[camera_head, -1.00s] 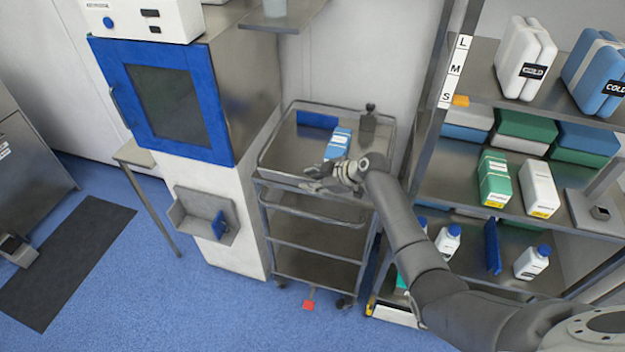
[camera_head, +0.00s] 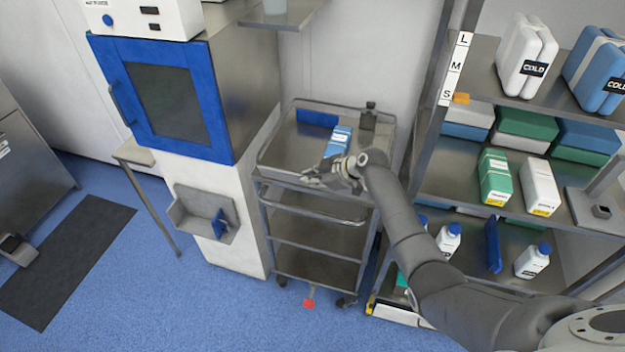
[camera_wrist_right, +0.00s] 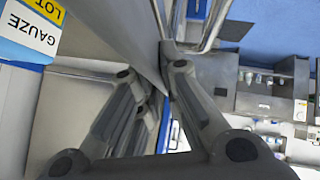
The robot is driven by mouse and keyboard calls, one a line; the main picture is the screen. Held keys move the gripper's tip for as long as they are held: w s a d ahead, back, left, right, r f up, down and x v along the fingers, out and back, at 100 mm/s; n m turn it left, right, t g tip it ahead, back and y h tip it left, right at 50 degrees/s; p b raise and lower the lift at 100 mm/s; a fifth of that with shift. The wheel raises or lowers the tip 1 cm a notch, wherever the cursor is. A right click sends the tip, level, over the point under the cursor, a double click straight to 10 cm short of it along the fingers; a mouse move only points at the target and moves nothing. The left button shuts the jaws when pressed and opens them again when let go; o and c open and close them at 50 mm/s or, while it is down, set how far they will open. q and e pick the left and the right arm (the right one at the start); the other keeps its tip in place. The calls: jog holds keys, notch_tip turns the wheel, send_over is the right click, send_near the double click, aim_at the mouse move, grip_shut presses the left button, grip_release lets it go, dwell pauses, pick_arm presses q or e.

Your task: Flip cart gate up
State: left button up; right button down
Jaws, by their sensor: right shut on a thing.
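The cart (camera_head: 312,238) stands between the blue-doored cabinet and the shelf rack. Its gate (camera_head: 282,177) is the metal panel along the front of the top tray. My right gripper (camera_head: 311,179) is at this front edge, reaching in from the right. In the right wrist view, the gate (camera_wrist_right: 125,28) runs between the two fingers (camera_wrist_right: 165,90), and the gripper is shut on its edge. The fingers hide part of the gate, and its exact tilt is hard to tell. My left gripper is not in view.
A blue and white gauze box (camera_head: 338,141) lies in the top tray (camera_head: 292,145), close behind my gripper; it also shows in the wrist view (camera_wrist_right: 30,35). The shelf rack (camera_head: 450,175) stands close on the right. Blue floor (camera_head: 180,300) is clear in front.

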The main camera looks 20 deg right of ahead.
jog(key=g+b, duration=0.1)
jog(key=b, duration=0.1)
jog(key=w+d+m+g+y+b, duration=0.1)
jog(key=b, duration=0.2)
jog(key=shift+w+f, duration=0.25)
jog(key=shift+d+r+m+y+b, duration=0.1)
jog(key=shift+r+m+y+b, duration=0.15)
jog(key=shift+b, duration=0.3)
jog(key=c, duration=1.6)
grip_release()
jog(key=shift+w, duration=0.1)
jog(key=shift+d+r, duration=0.1)
jog(key=v, duration=0.7)
jog(key=shift+r, duration=0.15)
